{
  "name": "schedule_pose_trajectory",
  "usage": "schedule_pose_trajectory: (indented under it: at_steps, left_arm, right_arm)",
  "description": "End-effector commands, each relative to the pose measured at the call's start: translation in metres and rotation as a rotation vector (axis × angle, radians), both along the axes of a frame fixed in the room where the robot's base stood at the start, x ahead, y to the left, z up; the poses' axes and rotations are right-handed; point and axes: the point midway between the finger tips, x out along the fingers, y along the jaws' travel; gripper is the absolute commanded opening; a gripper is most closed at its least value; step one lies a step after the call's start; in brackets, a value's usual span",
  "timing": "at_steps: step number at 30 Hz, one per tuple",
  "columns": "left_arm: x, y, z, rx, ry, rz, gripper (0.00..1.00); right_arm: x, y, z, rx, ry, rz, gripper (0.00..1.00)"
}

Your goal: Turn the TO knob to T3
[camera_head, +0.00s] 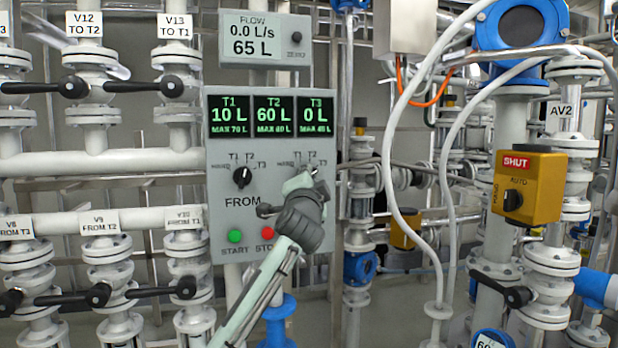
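The grey control panel (217,215) stands left of the middle and faces me. The TO knob is hidden behind my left gripper (299,183); only its scale marks, T1, T2 and part of T3, show above it. The gripper's fingertips are over the knob's place, and I cannot tell whether they touch or grip it, or how the knob is turned. The FROM knob (242,177) is black and shows clearly to the left. The panel's screen (272,116) reads T1 10 L, T2 60 L and T3 0 L. My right gripper is not in view.
The green START button (235,236) and red STOP button (267,233) sit just below, close to my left wrist. A flow meter (265,38) above reads 65 L. Valve handles (172,87) stand at left; a yellow SHUT actuator (528,180) is at right.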

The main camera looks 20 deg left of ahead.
Motion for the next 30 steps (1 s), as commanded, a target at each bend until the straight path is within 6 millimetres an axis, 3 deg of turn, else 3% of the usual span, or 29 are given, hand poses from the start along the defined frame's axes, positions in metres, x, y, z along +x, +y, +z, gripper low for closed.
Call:
schedule_pose_trajectory:
  at_steps: [5,17,30]
  left_arm:
    - [0.000,-0.001,0.000,0.001,0.000,-0.001,0.31]
    - [-0.009,-0.003,-0.003,0.000,0.000,-0.002,0.31]
    - [-0.091,-0.024,-0.018,-0.001,0.000,-0.002,0.31]
  right_arm:
    - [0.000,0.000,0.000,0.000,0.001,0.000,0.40]
    - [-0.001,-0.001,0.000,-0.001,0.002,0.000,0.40]
    - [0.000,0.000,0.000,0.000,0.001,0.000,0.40]
